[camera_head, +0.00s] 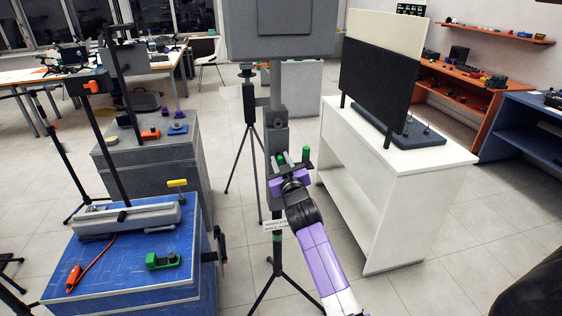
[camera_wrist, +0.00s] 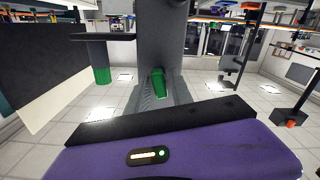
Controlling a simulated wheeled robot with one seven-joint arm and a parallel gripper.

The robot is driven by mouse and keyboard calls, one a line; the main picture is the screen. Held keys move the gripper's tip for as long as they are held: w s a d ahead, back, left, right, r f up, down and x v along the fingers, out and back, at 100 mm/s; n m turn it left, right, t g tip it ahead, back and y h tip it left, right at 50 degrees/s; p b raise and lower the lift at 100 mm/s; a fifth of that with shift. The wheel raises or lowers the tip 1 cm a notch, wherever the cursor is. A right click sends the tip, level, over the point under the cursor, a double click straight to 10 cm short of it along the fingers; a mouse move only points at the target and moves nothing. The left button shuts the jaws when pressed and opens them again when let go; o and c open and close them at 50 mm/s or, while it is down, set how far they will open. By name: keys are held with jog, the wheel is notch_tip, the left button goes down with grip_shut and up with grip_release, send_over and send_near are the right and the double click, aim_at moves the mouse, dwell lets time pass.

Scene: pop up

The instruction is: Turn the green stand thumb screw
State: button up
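The grey stand (camera_head: 276,128) rises in the middle of the head view on a black tripod. One green screw (camera_head: 306,154) stands out at the right of its post. Another green piece (camera_head: 283,158) shows at the post's front. In the wrist view, a green screw (camera_wrist: 158,83) is straight ahead, between grey surfaces, and a green cylinder (camera_wrist: 100,69) is further left. My purple gripper (camera_head: 288,171) is close in front of the post, by the green pieces. Its fingertips blend with the grey post, so their gap and any contact are unclear.
A white table (camera_head: 410,176) with a dark panel (camera_head: 374,80) stands close on the right. A blue bench (camera_head: 122,262) with a green device (camera_head: 163,260) and a grey bench (camera_head: 172,165) are on the left. Open tiled floor lies between. The wrist view appears upside down.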

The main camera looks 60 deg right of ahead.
grip_shut()
jog(key=shift+f, duration=0.1)
jog(key=shift+f+m+b, duration=0.15)
jog(key=shift+m+b, duration=0.55)
jog(key=shift+b, duration=0.3)
jog(key=shift+r+m+b, duration=0.2)
jog(key=shift+m+b, duration=0.3)
jog(key=shift+m, duration=0.5)
jog(key=shift+o, duration=1.7)
grip_release()
